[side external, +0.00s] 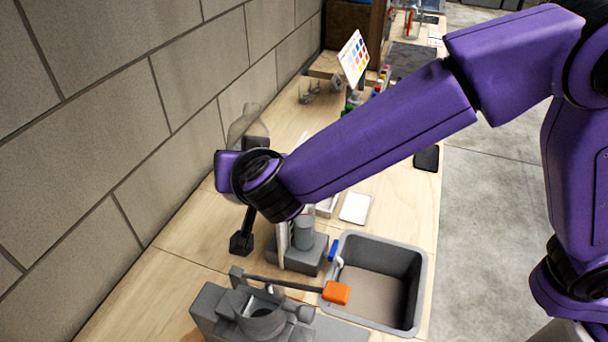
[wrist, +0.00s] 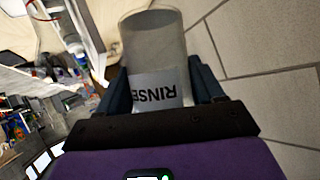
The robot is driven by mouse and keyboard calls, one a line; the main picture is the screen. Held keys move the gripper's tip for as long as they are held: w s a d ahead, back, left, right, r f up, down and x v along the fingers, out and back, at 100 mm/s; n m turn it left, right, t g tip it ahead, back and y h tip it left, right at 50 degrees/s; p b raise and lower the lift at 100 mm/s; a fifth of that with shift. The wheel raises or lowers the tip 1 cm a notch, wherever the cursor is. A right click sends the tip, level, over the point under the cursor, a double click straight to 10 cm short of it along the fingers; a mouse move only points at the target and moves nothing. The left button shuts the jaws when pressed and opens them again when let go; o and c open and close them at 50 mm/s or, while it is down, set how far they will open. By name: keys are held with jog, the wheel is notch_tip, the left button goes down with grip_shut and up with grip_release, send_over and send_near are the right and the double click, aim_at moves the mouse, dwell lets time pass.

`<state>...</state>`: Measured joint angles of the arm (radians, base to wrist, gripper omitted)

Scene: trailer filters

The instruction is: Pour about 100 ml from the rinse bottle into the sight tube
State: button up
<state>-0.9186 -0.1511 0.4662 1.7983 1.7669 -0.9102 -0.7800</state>
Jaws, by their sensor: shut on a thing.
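The rinse bottle (wrist: 155,45) is a clear, pale cylinder with a white label reading RINSE. In the wrist view it sits between the two dark fingers of my gripper (wrist: 156,78), which is shut on it. In the side view the bottle (side external: 243,122) shows as a see-through shape beside the wall, above the bench, partly hidden by my gripper (side external: 252,142). Its liquid level cannot be made out. A grey upright cylinder (side external: 303,232) stands in a grey block below my forearm, with a thin pale upright piece beside it. I cannot tell which is the sight tube.
A grey basin (side external: 421,270) is at the front right, with an orange-ended lever (side external: 337,292) at its left. A grey fixture (side external: 215,312) stands at the front. A colour chart (side external: 354,58) and small bottles stand farther back. The block wall (side external: 120,120) runs close along the left.

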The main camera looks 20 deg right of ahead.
jog(key=shift+f+y, duration=0.2)
jog(key=shift+y, duration=0.1)
jog(key=shift+d+r+m+y, duration=0.2)
jog(key=shift+r+m+y, duration=0.2)
jog(key=shift+m+y, duration=0.2)
jog(key=shift+d+r+m+y, duration=0.15)
jog(key=shift+r+m+y, duration=0.25)
jog(key=shift+m+y, duration=0.15)
jog(key=shift+a+f+m+y, duration=0.2)
jog(key=shift+a+m+y, duration=0.1)
jog(key=shift+m+y, duration=0.35)
jog(key=shift+a+f+m+y, duration=0.1)
jog(key=shift+a+m+y, duration=0.2)
jog(key=shift+m, duration=0.2)
dwell(0.6)
jog(key=shift+a+f+m+t+y, duration=0.3)
jog(key=shift+f+m+t+y, duration=0.15)
jog(key=shift+f, duration=0.4)
dwell(1.7)
jog(key=shift+a+m+y, duration=0.2)
jog(key=shift+m+y, duration=0.25)
jog(key=shift+m, duration=0.1)
dwell(1.7)
